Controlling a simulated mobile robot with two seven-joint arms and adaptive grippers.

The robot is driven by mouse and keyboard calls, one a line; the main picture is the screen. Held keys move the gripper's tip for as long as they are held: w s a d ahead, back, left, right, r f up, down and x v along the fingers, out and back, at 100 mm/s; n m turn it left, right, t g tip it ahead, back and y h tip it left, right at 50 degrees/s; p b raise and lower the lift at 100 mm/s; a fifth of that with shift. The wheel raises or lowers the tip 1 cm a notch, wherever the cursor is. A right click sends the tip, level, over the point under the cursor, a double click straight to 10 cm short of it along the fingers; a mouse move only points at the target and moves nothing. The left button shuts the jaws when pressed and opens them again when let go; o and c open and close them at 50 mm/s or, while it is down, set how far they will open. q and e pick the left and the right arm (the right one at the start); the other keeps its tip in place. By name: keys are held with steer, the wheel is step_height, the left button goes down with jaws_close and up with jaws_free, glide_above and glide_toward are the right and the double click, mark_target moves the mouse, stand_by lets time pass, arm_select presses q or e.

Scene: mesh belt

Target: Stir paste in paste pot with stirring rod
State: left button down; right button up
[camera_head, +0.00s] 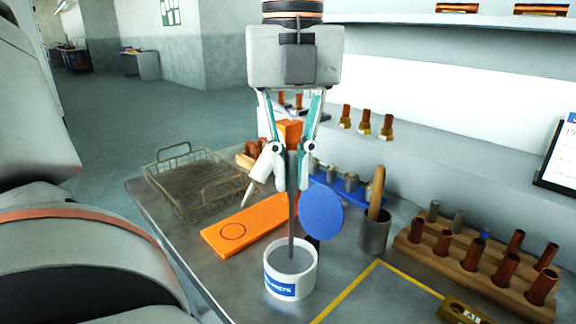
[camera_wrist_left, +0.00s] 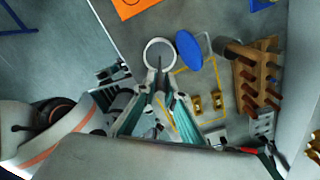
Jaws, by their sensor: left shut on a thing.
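The paste pot (camera_head: 282,288) is a white cylinder with a blue label, standing on the metal bench. Grey paste (camera_head: 280,262) shows inside it. My left gripper (camera_head: 292,152) is above the pot, shut on the thin grey stirring rod (camera_head: 291,215). The rod hangs nearly upright, and its lower end is inside the pot's mouth, at the paste. How deep it goes is hard to tell. In the left wrist view the pot (camera_wrist_left: 146,58) lies just beyond the fingertips. My right gripper is not in view.
A blue disc (camera_head: 321,211) stands close behind the pot. An orange board (camera_head: 232,234) lies to the left, with a wire basket (camera_head: 195,185) beyond. A metal cup (camera_head: 374,238) with a wooden handle and a wooden rack (camera_head: 450,258) of copper parts stand to the right.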

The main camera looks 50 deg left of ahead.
arm_select(q)
steer(key=shift+r+p, duration=0.55)
steer(key=shift+r, duration=0.4)
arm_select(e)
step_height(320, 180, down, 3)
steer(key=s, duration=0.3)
arm_select(q)
steer(key=shift+w+d+r+p, duration=0.15)
steer(key=shift+r+p, duration=0.65)
steer(key=shift+r, duration=1.45)
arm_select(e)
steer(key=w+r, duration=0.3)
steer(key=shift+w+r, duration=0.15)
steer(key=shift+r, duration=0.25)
arm_select(q)
steer(key=shift+p, duration=0.3)
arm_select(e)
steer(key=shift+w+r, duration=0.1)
